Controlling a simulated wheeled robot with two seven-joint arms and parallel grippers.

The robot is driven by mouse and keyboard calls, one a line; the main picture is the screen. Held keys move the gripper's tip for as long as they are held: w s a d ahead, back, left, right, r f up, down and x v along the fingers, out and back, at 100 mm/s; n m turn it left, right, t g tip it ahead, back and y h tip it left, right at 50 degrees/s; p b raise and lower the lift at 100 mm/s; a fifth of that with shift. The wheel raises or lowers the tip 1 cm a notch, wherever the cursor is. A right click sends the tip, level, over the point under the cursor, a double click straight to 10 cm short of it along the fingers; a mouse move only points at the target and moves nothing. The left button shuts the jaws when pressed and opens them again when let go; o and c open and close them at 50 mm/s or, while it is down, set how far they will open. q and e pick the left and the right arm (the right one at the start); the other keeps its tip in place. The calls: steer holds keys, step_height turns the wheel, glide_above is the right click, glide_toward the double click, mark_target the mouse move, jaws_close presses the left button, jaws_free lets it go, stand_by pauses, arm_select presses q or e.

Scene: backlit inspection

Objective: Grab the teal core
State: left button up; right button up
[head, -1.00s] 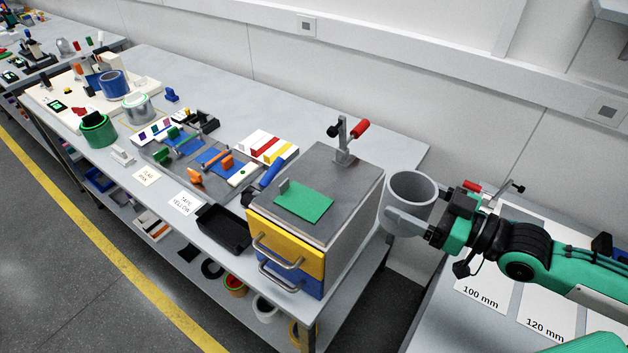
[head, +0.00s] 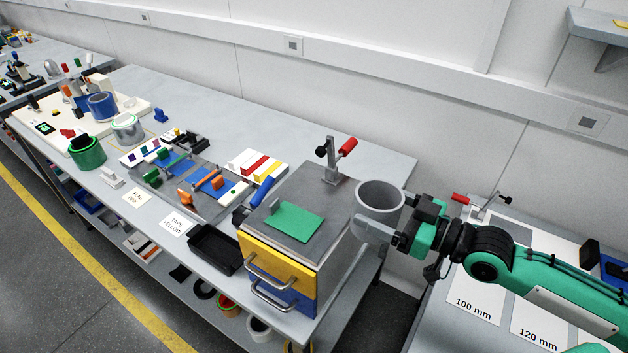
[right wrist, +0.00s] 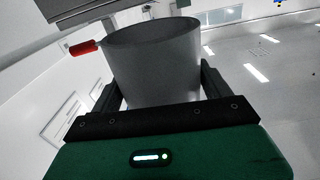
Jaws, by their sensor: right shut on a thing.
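My right gripper (head: 390,218) is shut on a grey, open-topped hollow core (head: 380,194). One finger lies along the core's front side, and the core is upright in the head view. In the right wrist view the same grey core (right wrist: 155,65) stands between the two fingers. It looks plain grey, with no teal visible on it. A green cylinder (head: 87,153) with a black piece on top stands far off at the left of the bench; I cannot tell whether this is the teal core. My left gripper is not in view.
The cabinet (head: 345,225) with yellow and blue drawers is close left of the held core. A red-handled clamp (head: 334,165) rises from its top. A black tray (head: 215,248) is left of it. A side table with labelled sheets (head: 478,298) lies below my right arm.

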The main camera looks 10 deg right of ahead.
steer(key=p+x, duration=0.4)
steer(key=x, duration=0.7)
steer(key=shift+w+a+r+p, duration=0.2)
steer(key=shift+a+p, duration=0.1)
steer(key=shift+p, duration=0.1)
steer(key=shift+w+a+f+p, duration=0.2)
steer(key=shift+w+a+p, duration=0.2)
steer(key=shift+w+a, duration=0.1)
steer(key=shift+w+a+f+p, duration=0.25)
steer(key=shift+w+a+p, duration=0.15)
steer(key=shift+w, duration=0.1)
steer(key=shift+f, duration=0.25)
steer(key=shift+s+d, duration=0.1)
steer(key=shift+f+b, duration=0.3)
steer(key=shift+f, duration=0.05)
steer(key=o, duration=1)
steer(key=shift+r, duration=0.1)
